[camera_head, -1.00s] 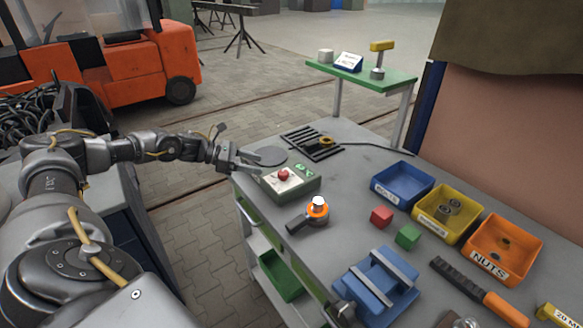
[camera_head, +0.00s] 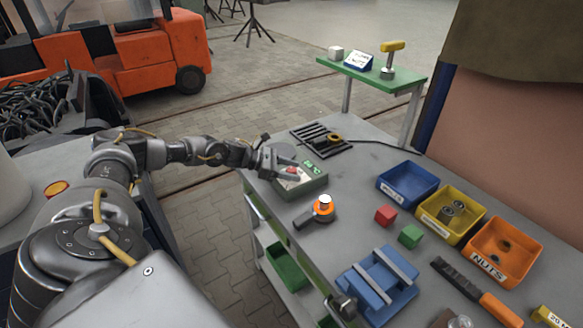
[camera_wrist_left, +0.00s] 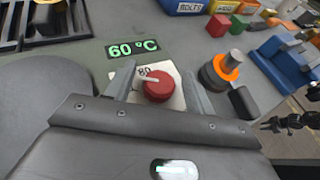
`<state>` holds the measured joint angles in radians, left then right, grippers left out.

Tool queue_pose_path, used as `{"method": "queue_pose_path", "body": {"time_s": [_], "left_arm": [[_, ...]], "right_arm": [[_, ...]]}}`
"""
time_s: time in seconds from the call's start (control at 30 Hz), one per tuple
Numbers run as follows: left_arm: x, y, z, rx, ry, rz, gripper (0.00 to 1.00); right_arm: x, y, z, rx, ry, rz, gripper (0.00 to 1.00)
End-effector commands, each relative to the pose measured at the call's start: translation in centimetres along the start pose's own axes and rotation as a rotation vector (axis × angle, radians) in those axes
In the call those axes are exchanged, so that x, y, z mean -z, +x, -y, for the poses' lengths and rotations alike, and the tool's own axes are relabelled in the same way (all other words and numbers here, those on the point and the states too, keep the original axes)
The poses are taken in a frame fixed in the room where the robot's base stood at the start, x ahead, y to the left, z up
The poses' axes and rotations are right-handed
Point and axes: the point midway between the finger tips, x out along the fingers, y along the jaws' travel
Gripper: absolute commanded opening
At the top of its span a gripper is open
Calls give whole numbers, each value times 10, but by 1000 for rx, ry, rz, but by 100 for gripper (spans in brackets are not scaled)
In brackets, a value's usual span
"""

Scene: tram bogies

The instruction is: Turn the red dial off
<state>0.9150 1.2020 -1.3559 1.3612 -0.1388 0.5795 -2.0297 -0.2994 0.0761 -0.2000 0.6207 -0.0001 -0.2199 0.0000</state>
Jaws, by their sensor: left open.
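The red dial (camera_wrist_left: 157,86) sits on a white plate on top of a green-grey box (camera_head: 313,184) at the left edge of the workbench. A green display on the box reads 60 °C (camera_wrist_left: 133,48), and "80" shows on the plate beside the dial. My left gripper (camera_head: 293,170) is open. In the left wrist view its two fingers (camera_wrist_left: 160,84) stand on either side of the dial with gaps. In the head view the gripper partly covers the dial. I cannot tell whether a finger touches it. My right gripper is not in view.
An orange-collared tool (camera_head: 323,208) lies just in front of the box. A black grate (camera_head: 318,138) lies behind it. Red (camera_head: 385,215) and green cubes (camera_head: 410,236), a blue vise (camera_head: 376,286) and blue, yellow and orange bins are to the right.

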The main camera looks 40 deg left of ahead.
Motion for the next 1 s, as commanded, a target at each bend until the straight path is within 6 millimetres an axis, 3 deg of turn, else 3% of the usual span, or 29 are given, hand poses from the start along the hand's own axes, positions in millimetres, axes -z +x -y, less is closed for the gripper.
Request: {"method": "queue_pose_path", "body": {"time_s": [0.3,0.67,1.0], "left_arm": [[1,3,0,-1,0,-1,54],[1,3,0,0,0,-1,9],[2,3,1,-52,-23,-2,9]], "right_arm": [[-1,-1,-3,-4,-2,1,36],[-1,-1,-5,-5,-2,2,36],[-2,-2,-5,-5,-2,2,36]]}}
